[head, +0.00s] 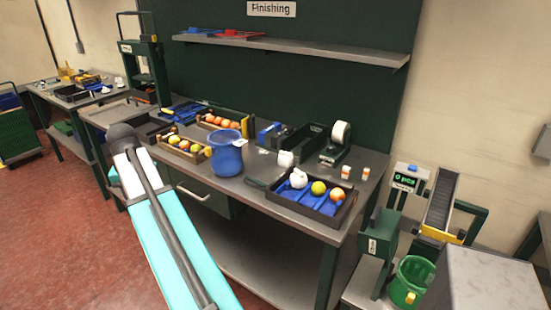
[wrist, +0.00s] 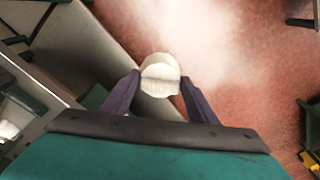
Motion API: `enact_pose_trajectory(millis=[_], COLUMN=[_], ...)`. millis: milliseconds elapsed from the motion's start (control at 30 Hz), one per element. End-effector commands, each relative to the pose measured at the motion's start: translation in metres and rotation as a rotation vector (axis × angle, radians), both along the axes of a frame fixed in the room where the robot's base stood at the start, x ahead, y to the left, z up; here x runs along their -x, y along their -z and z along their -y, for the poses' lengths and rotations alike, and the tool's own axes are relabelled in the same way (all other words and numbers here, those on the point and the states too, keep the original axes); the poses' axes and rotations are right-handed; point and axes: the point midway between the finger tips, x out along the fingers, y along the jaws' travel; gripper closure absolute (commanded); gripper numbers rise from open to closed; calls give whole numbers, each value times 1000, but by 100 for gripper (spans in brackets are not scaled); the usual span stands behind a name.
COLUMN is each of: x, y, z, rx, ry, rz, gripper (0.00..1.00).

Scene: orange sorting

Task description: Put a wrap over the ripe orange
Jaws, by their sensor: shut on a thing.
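My gripper (wrist: 160,84) is shut on a white wrap (wrist: 160,72), which sits between the two purple fingers in the wrist view. The red floor and a bench edge show below it. In the head view my arm reaches to the left and hides the fingers and the held wrap. A dark tray with a blue inside (head: 283,195) stands at the bench's front right. In it, from left to right, are a white wrapped-looking item (head: 298,178), a yellow-green fruit (head: 318,188) and an orange fruit (head: 337,195), apparently the ripe orange. My gripper is well left of this tray.
Another white item (head: 286,158) stands behind the tray. A blue bucket (head: 226,152), crates of fruit (head: 184,149), a tape dispenser (head: 335,146) and small jars (head: 346,171) crowd the bench (head: 235,183). A shelf (head: 300,47) overhangs the back. Open floor lies at left.

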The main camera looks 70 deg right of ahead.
Motion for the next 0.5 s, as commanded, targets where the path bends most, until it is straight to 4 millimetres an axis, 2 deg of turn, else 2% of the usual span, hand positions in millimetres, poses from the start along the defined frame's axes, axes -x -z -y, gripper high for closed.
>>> enact_pose_trajectory(millis=[33,100,267,500], x=[7,17,44,90], y=[-2,-4,-8,-15], z=[18,38,84,150], rx=[0,-1,-1,0], ry=[48,114,263,489], rz=[0,-1,-3,-5], gripper=[67,67,67,67])
